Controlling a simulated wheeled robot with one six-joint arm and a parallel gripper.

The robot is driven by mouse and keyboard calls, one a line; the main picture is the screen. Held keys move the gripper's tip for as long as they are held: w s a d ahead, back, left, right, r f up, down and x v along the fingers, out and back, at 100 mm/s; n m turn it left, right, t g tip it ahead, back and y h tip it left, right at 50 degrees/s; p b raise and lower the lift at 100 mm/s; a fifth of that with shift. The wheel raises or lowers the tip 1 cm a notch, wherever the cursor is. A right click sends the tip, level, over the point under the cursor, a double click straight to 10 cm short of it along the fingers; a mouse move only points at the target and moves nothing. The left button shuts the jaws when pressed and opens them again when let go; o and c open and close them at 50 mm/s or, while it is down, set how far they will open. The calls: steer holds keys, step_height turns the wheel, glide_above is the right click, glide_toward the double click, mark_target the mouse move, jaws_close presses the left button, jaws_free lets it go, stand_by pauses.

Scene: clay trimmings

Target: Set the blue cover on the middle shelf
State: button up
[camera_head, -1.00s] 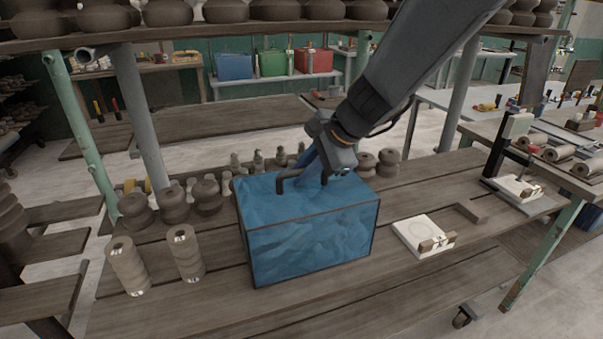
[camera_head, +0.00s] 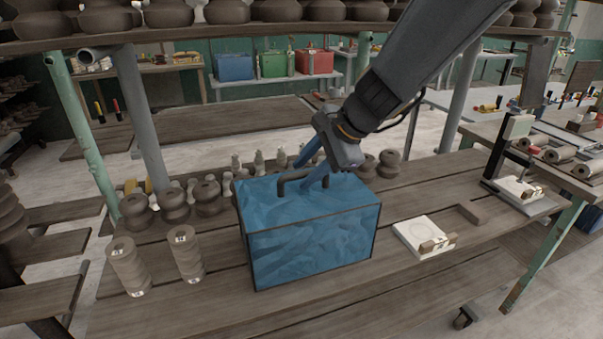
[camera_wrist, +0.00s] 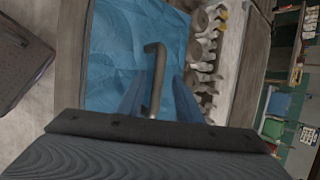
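The blue cover (camera_head: 310,240) is a box shape with dark edges and a dark bar handle (camera_head: 284,182) on top. It stands upright on the wooden plank shelf (camera_head: 425,285) beneath the upper shelf of pots. My gripper (camera_head: 312,168) is above the cover at its handle, with its two blue fingers apart. In the wrist view the handle (camera_wrist: 158,62) runs between the spread fingers (camera_wrist: 155,98), with gaps visible beside it. The blue top of the cover (camera_wrist: 110,50) lies beyond them. The cover's underside is hidden.
Dark pots (camera_head: 175,205) and pale bottles stand behind and left of the cover. Two ribbed cylinders (camera_head: 128,268) are at the left front. A white slab (camera_head: 425,235) lies to the right. An upper shelf (camera_head: 230,32) with pots runs overhead. Bare planks lie in front.

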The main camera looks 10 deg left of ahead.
steer(key=v, duration=1)
steer(key=s+d+f+n+g+h, duration=0.1)
steer(key=s+d+f+n+h, duration=0.2)
steer(key=d+f, duration=0.6)
steer(key=s+d+f+n+h, duration=0.3)
steer(key=s+d+f+n, duration=0.4)
steer(key=d, duration=0.9)
steer(key=s+f, duration=0.3)
steer(key=shift+d+n+g+h, duration=0.3)
steer(key=shift+d+g+h, duration=0.1)
steer(key=shift+s, duration=0.1)
